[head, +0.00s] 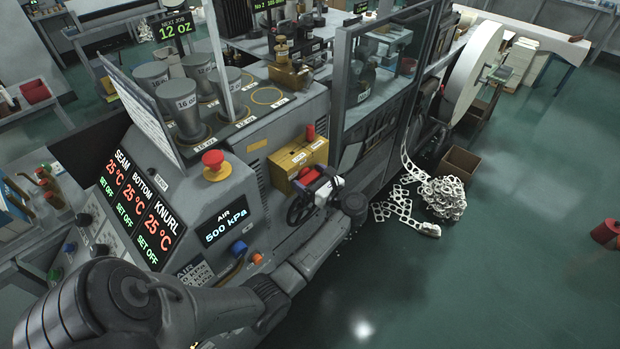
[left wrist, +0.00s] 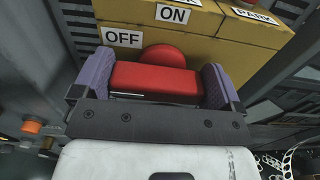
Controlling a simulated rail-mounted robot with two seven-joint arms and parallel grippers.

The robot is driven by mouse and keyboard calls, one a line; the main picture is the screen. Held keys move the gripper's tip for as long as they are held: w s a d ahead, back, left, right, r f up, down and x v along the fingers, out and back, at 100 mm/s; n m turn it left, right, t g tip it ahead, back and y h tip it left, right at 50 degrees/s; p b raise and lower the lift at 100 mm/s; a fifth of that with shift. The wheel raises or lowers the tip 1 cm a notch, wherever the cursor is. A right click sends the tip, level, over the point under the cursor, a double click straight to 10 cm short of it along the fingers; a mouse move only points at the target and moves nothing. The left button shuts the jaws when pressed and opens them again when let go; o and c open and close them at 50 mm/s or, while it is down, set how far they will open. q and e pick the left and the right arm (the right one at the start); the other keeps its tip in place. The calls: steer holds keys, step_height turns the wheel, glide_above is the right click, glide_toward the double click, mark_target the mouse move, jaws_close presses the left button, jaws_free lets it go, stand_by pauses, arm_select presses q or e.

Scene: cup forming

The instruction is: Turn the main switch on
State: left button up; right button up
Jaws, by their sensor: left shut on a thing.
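The main switch is a yellow box (head: 290,163) on the side of the grey machine, also in the left wrist view (left wrist: 210,45). Its red handle (left wrist: 155,82) lies crosswise in the left wrist view, in front of a round red hub (left wrist: 165,54). The OFF label (left wrist: 122,37) is at upper left and the ON label (left wrist: 172,14) is above the hub. My left gripper (left wrist: 158,88) is shut on the red handle, with a purple pad at each end of it. In the head view, my gripper (head: 314,178) partly hides the handle. My right gripper is not in view.
A red emergency button (head: 214,164) stands on the panel left of the yellow box. A black handwheel (head: 299,208) is just below it. The air display (head: 225,226) reads 500 kPa. Temperature displays (head: 135,205) read SET OFF. Open green floor (head: 450,290) lies to the right.

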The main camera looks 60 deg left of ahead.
arm_select(q)
steer(key=m, duration=0.3)
steer(key=shift+w, duration=0.15)
steer(key=m, duration=0.5)
steer(key=shift+w, duration=0.15)
steer(key=m+p, duration=0.1)
steer(key=m, duration=0.1)
steer(key=shift+w+r+m, duration=0.1)
steer(key=shift+m, duration=0.3)
steer(key=m+p, duration=0.1)
steer(key=m, duration=0.2)
steer(key=shift+w+a, duration=0.1)
steer(key=m+p, duration=0.1)
steer(key=m, duration=0.2)
steer(key=shift+f, duration=0.2)
steer(key=shift+m, duration=0.3)
steer(key=shift+f+m+p, duration=0.15)
steer(key=shift+m+p, duration=0.15)
steer(key=shift+p, duration=0.05)
